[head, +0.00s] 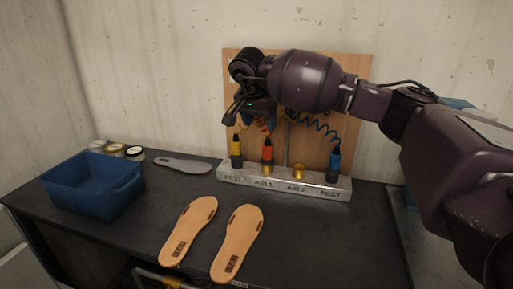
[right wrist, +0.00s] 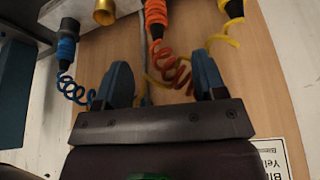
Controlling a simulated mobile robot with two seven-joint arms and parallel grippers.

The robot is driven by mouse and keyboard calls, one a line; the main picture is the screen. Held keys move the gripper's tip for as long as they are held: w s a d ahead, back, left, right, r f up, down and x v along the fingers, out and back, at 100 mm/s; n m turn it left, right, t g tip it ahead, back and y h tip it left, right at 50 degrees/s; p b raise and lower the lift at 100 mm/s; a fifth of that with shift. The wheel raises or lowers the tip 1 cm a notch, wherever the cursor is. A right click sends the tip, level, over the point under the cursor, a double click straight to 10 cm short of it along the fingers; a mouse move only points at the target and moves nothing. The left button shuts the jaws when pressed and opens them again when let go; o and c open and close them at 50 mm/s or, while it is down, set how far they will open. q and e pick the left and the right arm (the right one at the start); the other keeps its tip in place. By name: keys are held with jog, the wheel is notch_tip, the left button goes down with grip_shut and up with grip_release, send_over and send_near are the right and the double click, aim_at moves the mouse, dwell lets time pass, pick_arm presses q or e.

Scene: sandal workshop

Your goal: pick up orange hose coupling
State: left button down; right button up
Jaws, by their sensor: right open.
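The orange hose coupling (head: 267,151) stands upright on a brass fitting at the AIR 1 place of the pale rack (head: 284,183). It also shows at the top of the right wrist view (right wrist: 156,14), with its coiled orange hose (right wrist: 174,70) running down between my fingers. My right gripper (head: 251,112) is above the coupling, in front of the wooden board. In the right wrist view the gripper (right wrist: 164,84) is open, its two blue fingers apart and the coupling beyond their tips. I do not see my left gripper.
A yellow coupling (head: 236,146) stands close left of the orange one. A bare brass fitting (head: 299,171) and a blue coupling (head: 335,160) stand to its right. The wooden board (head: 355,80) rises behind. Two tan soles (head: 238,240), a grey insole (head: 183,165) and a blue bin (head: 90,190) lie around.

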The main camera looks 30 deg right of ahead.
aim_at(267, 139)
jog(key=x, duration=0.5)
jog(key=shift+d+f+b, duration=0.15)
jog(key=shift+b, duration=0.25)
jog(key=shift+d+f, duration=0.15)
jog(key=shift+f, duration=0.1)
jog(key=x, duration=0.4)
jog(key=shift+d+f+b, duration=0.3)
jog(key=shift+d+b, duration=0.05)
jog(key=shift+b, duration=0.05)
pick_arm(q)
jog(key=shift+s+f, duration=0.1)
jog(key=shift+f, duration=0.55)
pick_arm(e)
jog(key=shift+r, duration=0.1)
jog(key=shift+c, duration=0.4)
jog(key=c, duration=1)
